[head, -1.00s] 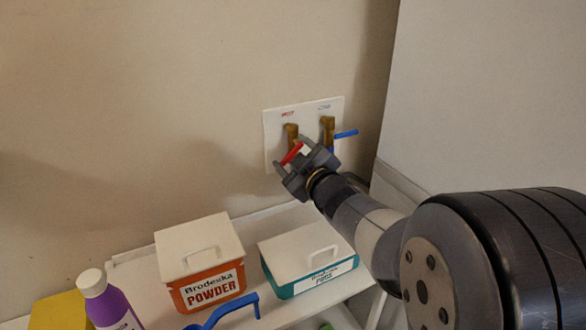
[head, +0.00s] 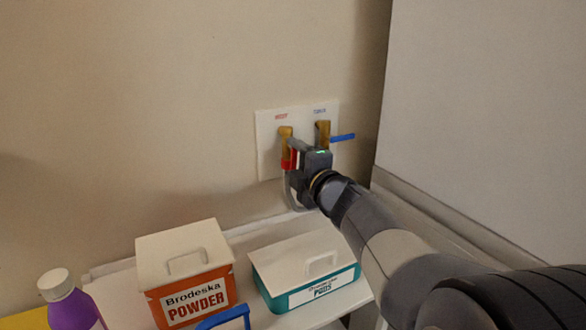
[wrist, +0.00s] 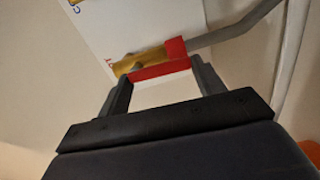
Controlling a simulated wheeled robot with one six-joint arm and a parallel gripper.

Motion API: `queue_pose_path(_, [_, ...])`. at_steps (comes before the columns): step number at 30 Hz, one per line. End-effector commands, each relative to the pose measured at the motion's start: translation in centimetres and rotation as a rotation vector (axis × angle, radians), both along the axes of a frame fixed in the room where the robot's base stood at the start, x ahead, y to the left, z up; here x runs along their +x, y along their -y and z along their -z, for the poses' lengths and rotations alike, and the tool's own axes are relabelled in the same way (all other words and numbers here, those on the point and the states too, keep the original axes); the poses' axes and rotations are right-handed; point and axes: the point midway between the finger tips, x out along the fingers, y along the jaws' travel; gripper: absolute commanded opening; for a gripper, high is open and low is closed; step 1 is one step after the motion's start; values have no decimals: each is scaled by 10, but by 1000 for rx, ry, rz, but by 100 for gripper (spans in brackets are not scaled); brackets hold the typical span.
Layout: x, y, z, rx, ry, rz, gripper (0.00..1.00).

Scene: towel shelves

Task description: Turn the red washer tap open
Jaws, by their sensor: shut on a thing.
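The red tap handle (head: 287,164) is on the left brass tap (head: 286,137) of a white wall plate (head: 265,150). My gripper (head: 295,160) is at this tap and covers part of the handle in the head view. In the wrist view the red handle (wrist: 162,70) lies between the two fingers of my gripper (wrist: 163,76), and they are shut on it. The brass body (wrist: 138,62) and a red collar (wrist: 175,48) show just beyond it. The handle's exact angle is hard to tell.
The right brass tap (head: 323,133) with its blue handle (head: 343,137) is close beside my gripper. A grey hose (wrist: 238,30) leads from the red collar. Below are an orange powder box (head: 190,290), a teal pods box (head: 310,285) and a purple bottle (head: 72,308).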

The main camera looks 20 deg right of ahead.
Motion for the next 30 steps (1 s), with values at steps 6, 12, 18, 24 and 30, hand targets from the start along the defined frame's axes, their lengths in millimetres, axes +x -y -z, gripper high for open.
queue_pose_path(6, [0, 2, 4, -60, 6, 1, 42])
queue_pose_path(12, [0, 2, 4, -78, 8, 1, 42])
queue_pose_path(18, [0, 2, 4, -78, 8, 1, 42])
queue_pose_path(24, [0, 2, 4, -78, 8, 1, 71])
queue_pose_path(30, [0, 2, 2, -76, 11, 0, 85])
